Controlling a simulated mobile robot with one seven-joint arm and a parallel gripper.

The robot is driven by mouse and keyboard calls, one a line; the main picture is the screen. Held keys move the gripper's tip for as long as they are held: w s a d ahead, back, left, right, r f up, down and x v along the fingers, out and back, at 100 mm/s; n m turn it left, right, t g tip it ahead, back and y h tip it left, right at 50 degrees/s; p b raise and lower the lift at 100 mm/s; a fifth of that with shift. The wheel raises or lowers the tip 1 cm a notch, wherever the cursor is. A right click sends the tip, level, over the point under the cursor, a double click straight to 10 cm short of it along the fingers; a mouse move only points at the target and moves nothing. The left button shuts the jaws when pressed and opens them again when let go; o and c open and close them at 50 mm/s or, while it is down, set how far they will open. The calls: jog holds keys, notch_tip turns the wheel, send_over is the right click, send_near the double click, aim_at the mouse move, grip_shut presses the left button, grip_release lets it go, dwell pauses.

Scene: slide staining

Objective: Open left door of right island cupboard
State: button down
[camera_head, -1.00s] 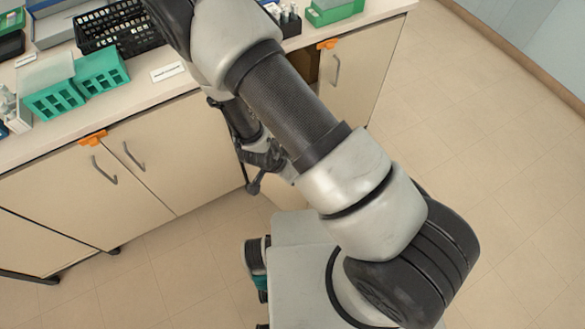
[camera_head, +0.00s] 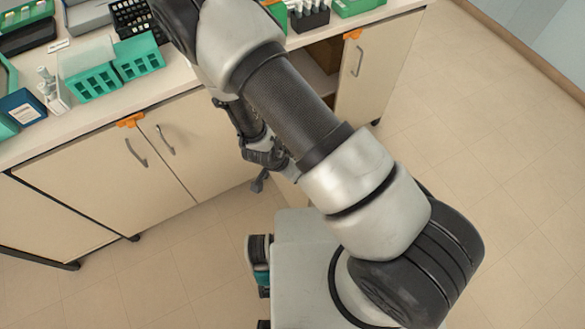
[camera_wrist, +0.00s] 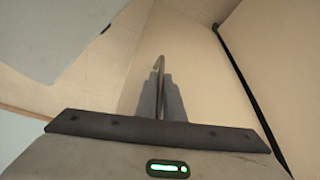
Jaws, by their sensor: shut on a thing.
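The right island cupboard shows in the head view, partly behind my arm. Its right door (camera_head: 378,70) is closed, with a grey bar handle (camera_head: 357,58). To the left of that door, the brown inside of the cupboard (camera_head: 316,80) shows, so the left side stands open. A beige panel (camera_head: 285,192) low behind my arm seems to be the left door swung out; most of it is hidden. In the wrist view my gripper (camera_wrist: 161,88) is shut on a thin grey door handle (camera_wrist: 160,65) in front of a beige door face (camera_wrist: 200,70).
The left cupboard's two doors (camera_head: 90,185) are closed, with bar handles and an orange clip (camera_head: 130,120) at the top. Green racks (camera_head: 138,57), a blue box (camera_head: 22,107) and other lab items crowd the countertop. The floor (camera_head: 480,180) at the right is clear.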

jog(key=shift+a, duration=0.1)
dwell(0.3)
jog(key=c, duration=1.9)
grip_release()
jog(key=p+v, duration=1)
jog(key=v, duration=0.7)
jog(key=shift+r+p, duration=0.2)
jog(key=shift+p, duration=0.15)
